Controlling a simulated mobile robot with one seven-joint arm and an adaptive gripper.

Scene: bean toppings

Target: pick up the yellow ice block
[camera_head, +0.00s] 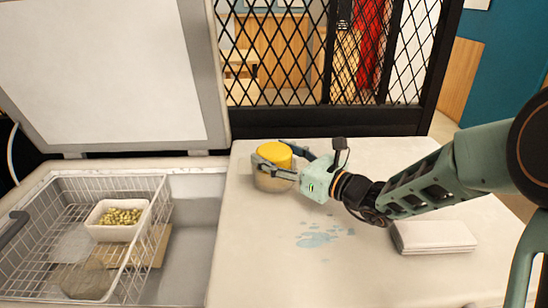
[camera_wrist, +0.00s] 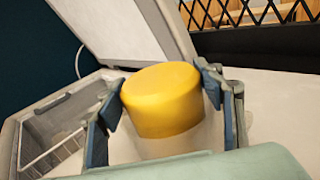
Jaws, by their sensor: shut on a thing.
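The yellow ice block (camera_head: 272,155) is a short round cylinder at the back left of the white counter. Its yellow part shows above a pale, clear-looking container (camera_head: 272,181). My gripper (camera_head: 274,167) reaches in from the right, with a finger on each side of the block. In the wrist view the yellow block (camera_wrist: 163,100) sits between the two blue-grey fingers (camera_wrist: 165,108), which are shut on it. The pale container (camera_wrist: 172,146) shows below the yellow part. Whether the container's base touches the counter is hard to tell.
An open chest freezer (camera_head: 190,238) at the left holds a wire basket (camera_head: 147,246) with a white tub (camera_head: 97,222) of green beans. A folded white cloth (camera_head: 434,237) and a small water puddle (camera_head: 315,239) lie on the counter (camera_head: 255,268). A black mesh screen (camera_head: 300,125) stands behind.

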